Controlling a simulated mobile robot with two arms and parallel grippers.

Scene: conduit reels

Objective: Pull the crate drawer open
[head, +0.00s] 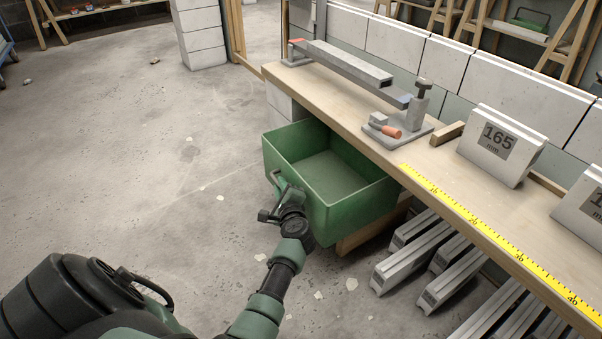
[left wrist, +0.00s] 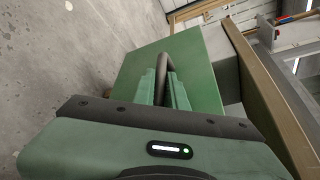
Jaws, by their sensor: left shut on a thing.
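The green crate drawer (head: 360,211) stands well out from under the workbench, with its open top showing an empty inside. It also shows in the left wrist view as a flat green front (left wrist: 204,62). A dark bar handle (left wrist: 168,63) is on that front. My left gripper (head: 279,190) is at the drawer's front, shut on the handle. In the left wrist view its two green fingers (left wrist: 163,88) sit on either side of the bar. Part of the handle is hidden by the fingers. My right gripper is in neither view.
The long wooden workbench (head: 450,180) runs along the right, with a yellow ruler strip (head: 480,227) on its edge and a clamp (head: 410,115) on top. Grey conduit lengths (head: 415,258) lie below it. The concrete floor (head: 130,150) left of the drawer is largely clear.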

